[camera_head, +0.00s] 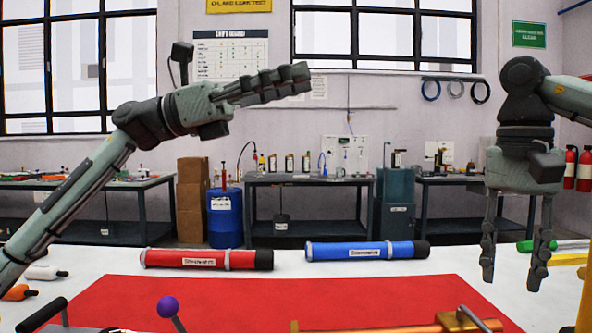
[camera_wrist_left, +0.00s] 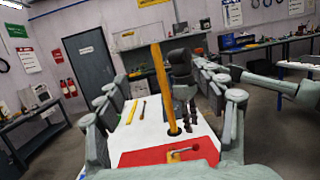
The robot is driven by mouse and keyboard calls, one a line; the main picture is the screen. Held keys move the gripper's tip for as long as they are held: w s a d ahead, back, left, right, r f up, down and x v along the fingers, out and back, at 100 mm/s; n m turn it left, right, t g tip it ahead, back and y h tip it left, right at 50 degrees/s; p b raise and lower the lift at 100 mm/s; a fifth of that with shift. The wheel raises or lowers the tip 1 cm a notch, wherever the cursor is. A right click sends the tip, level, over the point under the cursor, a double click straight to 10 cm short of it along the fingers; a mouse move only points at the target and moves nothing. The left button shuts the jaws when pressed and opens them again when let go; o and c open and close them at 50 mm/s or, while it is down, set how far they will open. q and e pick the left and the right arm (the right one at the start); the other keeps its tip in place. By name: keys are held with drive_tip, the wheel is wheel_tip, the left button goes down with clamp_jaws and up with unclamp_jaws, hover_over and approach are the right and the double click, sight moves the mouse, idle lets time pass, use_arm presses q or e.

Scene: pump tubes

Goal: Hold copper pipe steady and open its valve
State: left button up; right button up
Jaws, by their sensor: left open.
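A copper pipe (camera_head: 390,328) lies at the near edge of the head view, mostly cut off by the frame. Its valve (camera_head: 462,319) has a lever with a red knob and also shows on the red mat in the left wrist view (camera_wrist_left: 177,155). My left gripper (camera_head: 298,78) is raised well above the table, pointing right. Its fingers are apart and empty, framing the view in the left wrist camera. My right gripper (camera_head: 513,279) points down on the right, fingers apart with nothing between them. Neither gripper touches the pipe.
A red mat (camera_head: 280,295) covers the middle of the white table. A red tube (camera_head: 205,259) and a blue tube (camera_head: 365,251) lie behind it. A purple-knobbed lever (camera_head: 168,308) is at the near left. A yellow tube (camera_head: 585,300) is at the right edge.

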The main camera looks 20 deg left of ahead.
use_arm(q)
drive_tip(key=d+f+m+g+y, duration=0.1)
drive_tip(key=d+f+g+y, duration=0.2)
drive_tip(key=d+f, duration=0.4)
drive_tip(key=n+g+y, duration=0.2)
drive_tip(key=y, duration=1.5)
hover_over(297, 329)
wheel_tip(297, 329, down, 24)
drive_tip(key=shift+d+f, duration=0.1)
drive_tip(key=shift+f, duration=0.3)
wheel_tip(297, 329, down, 7)
